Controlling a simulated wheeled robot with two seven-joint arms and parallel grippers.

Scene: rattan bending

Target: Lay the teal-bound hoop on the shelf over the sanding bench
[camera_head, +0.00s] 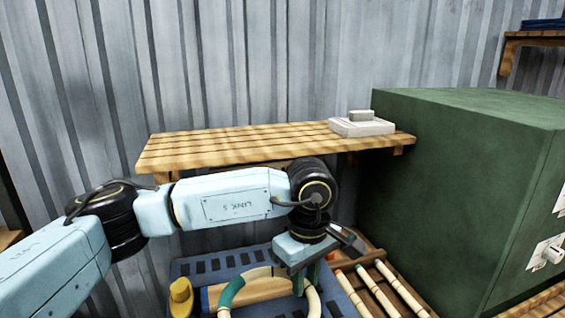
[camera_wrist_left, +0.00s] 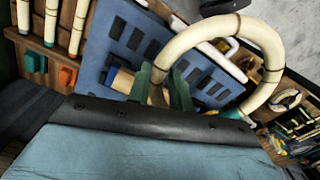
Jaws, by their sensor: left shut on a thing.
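My left gripper (camera_head: 307,280) is shut on the cream hoop, below the front edge of the shelf. The hoop (camera_head: 313,300) has a teal binding (camera_head: 232,291) on its left side, and its lower part is cut off by the picture edge. The slatted wooden shelf (camera_head: 225,148) is fixed to the corrugated wall, above and behind my left forearm. My right gripper is not in view.
A pale block (camera_head: 362,127) sits at the shelf's right end; the left and middle slats are bare. A large green cabinet (camera_head: 455,160) stands close on the right. Below lie a blue slotted panel (camera_head: 195,268), a yellow object (camera_head: 181,296) and a wooden rack with cream rods (camera_head: 375,290).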

